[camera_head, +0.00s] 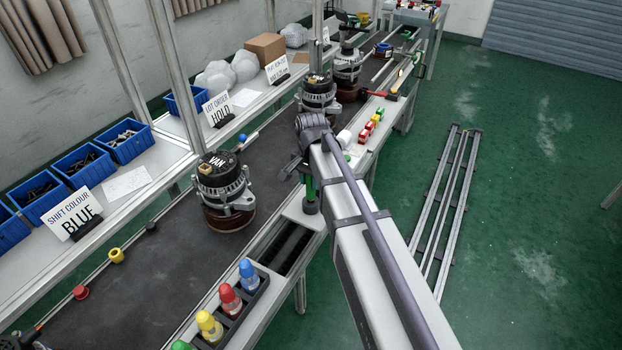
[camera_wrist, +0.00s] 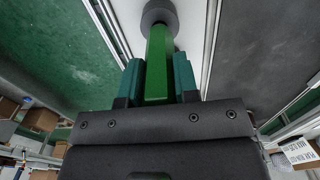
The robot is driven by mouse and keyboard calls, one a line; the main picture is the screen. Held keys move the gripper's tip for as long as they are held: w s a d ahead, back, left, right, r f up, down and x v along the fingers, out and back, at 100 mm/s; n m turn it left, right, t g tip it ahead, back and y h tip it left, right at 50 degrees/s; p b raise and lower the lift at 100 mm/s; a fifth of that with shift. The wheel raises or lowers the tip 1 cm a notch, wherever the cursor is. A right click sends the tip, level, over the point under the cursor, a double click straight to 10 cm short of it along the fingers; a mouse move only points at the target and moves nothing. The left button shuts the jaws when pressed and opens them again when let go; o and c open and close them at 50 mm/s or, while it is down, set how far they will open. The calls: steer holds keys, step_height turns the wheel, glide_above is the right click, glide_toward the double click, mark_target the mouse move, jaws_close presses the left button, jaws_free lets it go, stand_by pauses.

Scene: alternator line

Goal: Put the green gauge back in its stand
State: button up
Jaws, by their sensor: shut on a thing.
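In the head view my gripper (camera_head: 309,178) is over the front edge of the line, by the pale ledge. The green gauge (camera_head: 311,188) points down there, with a dark round piece at its lower end. I cannot tell whether that end touches the ledge.
An alternator (camera_head: 223,183) stands on the dark belt to the left, and others stand farther back. A black rack (camera_head: 257,302) of coloured bottles is at the front. Small red, yellow and green pieces (camera_head: 370,128) and a red-handled tool (camera_head: 380,95) lie behind my gripper.

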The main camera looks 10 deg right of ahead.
steer(key=shift+f+b, duration=0.7)
steer(key=shift+f, duration=0.05)
stand_by(1.0)
steer(key=o, duration=0.9)
step_height(320, 180, up, 11)
steer(key=p, duration=1.1)
steer(key=shift+r, duration=0.1)
steer(key=shift+f, duration=0.2)
